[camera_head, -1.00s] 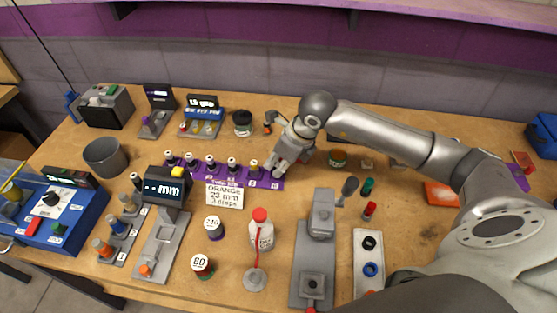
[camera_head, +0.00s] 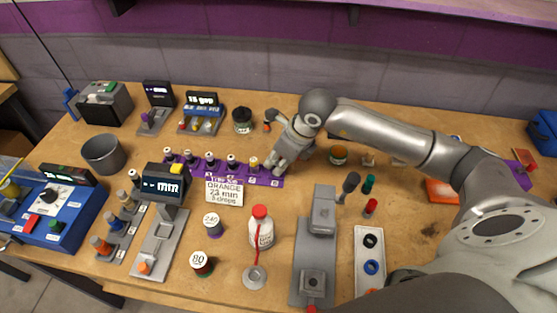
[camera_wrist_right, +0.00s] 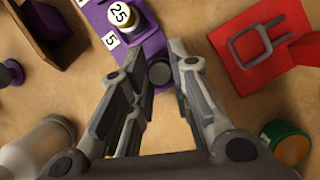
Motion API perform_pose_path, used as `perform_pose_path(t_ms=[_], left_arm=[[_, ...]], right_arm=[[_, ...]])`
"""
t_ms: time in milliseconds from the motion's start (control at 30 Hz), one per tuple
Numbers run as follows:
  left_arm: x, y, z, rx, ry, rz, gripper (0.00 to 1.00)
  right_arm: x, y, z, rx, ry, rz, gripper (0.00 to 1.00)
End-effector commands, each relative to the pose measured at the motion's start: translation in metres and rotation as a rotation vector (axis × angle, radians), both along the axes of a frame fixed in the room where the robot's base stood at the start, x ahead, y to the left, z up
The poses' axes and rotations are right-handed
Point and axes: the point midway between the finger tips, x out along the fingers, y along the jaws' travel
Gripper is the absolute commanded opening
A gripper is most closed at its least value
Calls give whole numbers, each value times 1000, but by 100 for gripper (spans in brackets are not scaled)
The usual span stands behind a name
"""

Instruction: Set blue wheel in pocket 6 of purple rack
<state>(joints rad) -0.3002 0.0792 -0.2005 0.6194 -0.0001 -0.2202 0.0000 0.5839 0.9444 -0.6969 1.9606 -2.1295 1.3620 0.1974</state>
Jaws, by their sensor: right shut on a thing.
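The purple rack (camera_head: 225,178) stands mid-table with several small dark bottles in its pockets. It also shows in the wrist view (camera_wrist_right: 112,17), where the label 5 is beside a bottle marked 25 (camera_wrist_right: 121,14). My right gripper (camera_head: 279,170) is at the rack's right end. In the wrist view its fingers (camera_wrist_right: 160,62) are shut on a dark round piece (camera_wrist_right: 160,73) over the rack's end; I cannot tell its colour or whether it touches the rack. A blue ring (camera_head: 371,267) lies in the white tray; I cannot tell whether it is the blue wheel. My left gripper is not in view.
A green-and-orange jar (camera_head: 338,155) stands right of my right gripper. A sign (camera_head: 224,192) leans in front of the rack. A white bottle with a red cap (camera_head: 261,230) and a grey fixture (camera_head: 321,215) stand nearer. Bare wood lies right of the tray.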

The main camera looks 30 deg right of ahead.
Motion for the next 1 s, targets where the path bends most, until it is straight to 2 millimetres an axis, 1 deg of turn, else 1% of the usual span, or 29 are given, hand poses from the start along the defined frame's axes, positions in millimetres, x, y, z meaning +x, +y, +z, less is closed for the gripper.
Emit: perform_pose_path(t_ms=[33,200,467,567,667,1000], left_arm=[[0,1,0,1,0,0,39],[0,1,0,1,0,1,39],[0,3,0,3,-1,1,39],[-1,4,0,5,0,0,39],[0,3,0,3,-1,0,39],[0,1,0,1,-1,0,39]], right_arm=[[0,0,0,0,0,0,23],[0,0,0,0,0,0,44],[0,0,0,0,0,0,44],[-1,-1,4,1,-1,0,44],[-4,-3,14,0,-4,0,44],[-27,-17,79,-2,-5,-1,44]])
